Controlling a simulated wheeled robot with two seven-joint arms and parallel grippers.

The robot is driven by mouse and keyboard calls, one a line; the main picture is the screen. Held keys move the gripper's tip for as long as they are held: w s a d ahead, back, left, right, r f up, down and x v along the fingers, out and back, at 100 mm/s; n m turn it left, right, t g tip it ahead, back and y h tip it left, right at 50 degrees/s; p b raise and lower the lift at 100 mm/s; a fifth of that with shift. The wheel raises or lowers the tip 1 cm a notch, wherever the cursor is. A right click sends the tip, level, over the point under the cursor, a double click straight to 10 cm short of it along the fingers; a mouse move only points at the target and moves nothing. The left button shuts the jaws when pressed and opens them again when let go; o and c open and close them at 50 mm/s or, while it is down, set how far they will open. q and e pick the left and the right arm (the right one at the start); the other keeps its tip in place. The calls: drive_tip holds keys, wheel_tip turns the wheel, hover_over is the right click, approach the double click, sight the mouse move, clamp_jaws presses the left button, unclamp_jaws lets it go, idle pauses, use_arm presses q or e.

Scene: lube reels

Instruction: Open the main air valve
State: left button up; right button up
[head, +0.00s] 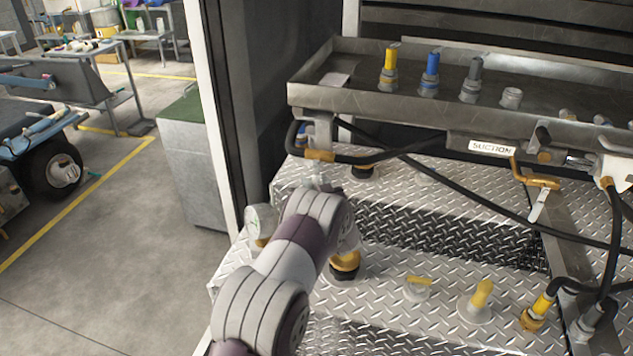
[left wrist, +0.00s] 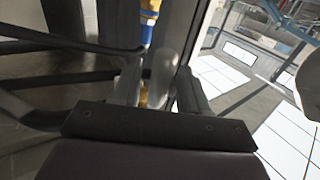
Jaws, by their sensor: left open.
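My left arm reaches in from the bottom of the head view. Its gripper is mostly hidden there behind my own wrist. In the left wrist view the left gripper (left wrist: 160,84) is open, with its two grey fingers apart. A blue and yellow fitting (left wrist: 147,32) on an upright line stands just beyond them, and a brass-coloured part shows between the fingers. I cannot tell whether they touch it. In the head view a brass fitting (head: 320,155) on a black hose lies just above my wrist. Which part is the main air valve is not clear. My right gripper is not in view.
A metal tray (head: 420,98) with several coloured nozzles stands at the back. A yellow lever (head: 535,180) sits by the SUCTION label (head: 492,147). Black hoses cross above the diamond-plate deck (head: 390,310). A white door post (head: 215,120) stands left, with open floor beyond.

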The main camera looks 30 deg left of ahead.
use_arm(q)
clamp_jaws()
drive_tip(key=shift+w, duration=0.1)
drive_tip(key=w+d+r+n+g+h+b, duration=0.1)
drive_tip(key=d+r+n+h+b, duration=0.2)
drive_tip(key=n+h, duration=0.7)
drive_tip(key=shift+w+d+r+n+h, duration=0.25)
drive_tip(key=shift+d+r+n, duration=0.45)
drive_tip(key=shift+d+r, duration=0.75)
drive_tip(key=shift+s+r, duration=0.1)
